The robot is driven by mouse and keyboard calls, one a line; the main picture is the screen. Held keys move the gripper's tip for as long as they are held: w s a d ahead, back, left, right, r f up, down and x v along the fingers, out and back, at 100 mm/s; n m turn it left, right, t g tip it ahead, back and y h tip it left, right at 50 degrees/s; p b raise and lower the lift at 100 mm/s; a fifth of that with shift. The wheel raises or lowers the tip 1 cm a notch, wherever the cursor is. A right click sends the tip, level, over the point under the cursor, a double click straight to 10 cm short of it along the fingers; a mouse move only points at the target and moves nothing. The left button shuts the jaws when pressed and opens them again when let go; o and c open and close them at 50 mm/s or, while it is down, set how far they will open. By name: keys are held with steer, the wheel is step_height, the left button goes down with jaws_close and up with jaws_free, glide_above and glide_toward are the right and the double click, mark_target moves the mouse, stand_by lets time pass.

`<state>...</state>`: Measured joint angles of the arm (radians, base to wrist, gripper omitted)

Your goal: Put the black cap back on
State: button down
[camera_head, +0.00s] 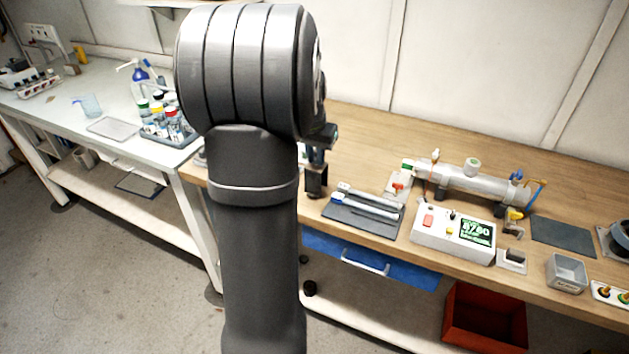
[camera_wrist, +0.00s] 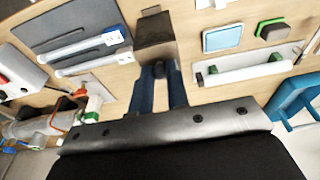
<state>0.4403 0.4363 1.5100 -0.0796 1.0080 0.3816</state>
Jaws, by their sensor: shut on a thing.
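The reactor, a pale horizontal cylinder (camera_head: 470,182), lies on the wooden bench with a green-marked left end; part of it also shows in the wrist view (camera_wrist: 35,128). My gripper (camera_wrist: 158,72) is shut on a dark, block-like piece (camera_wrist: 155,32), which looks like the black cap. In the head view this dark piece (camera_head: 316,182) hangs left of the reactor, near the tray of tubes. My arm hides part of the bench there. The wrist view does not clearly show a gap below the piece.
A dark tray (camera_head: 350,218) with pale tubes lies left of the control box (camera_head: 453,236). A dark mat (camera_head: 563,236) and a grey bin (camera_head: 567,270) stand at the right.

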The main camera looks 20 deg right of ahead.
steer(key=shift+r, duration=1.5)
steer(key=s+d+r, duration=0.1)
steer(key=d+r, duration=0.2)
steer(key=d, duration=0.5)
steer(key=s+d+r, duration=0.2)
steer(key=d+r, duration=0.2)
steer(key=d, duration=0.4)
steer(key=s+d+r, duration=0.1)
steer(key=d+r, duration=0.3)
steer(key=d, duration=0.5)
steer(key=shift+s+r, duration=0.25)
steer(key=shift+s, duration=0.05)
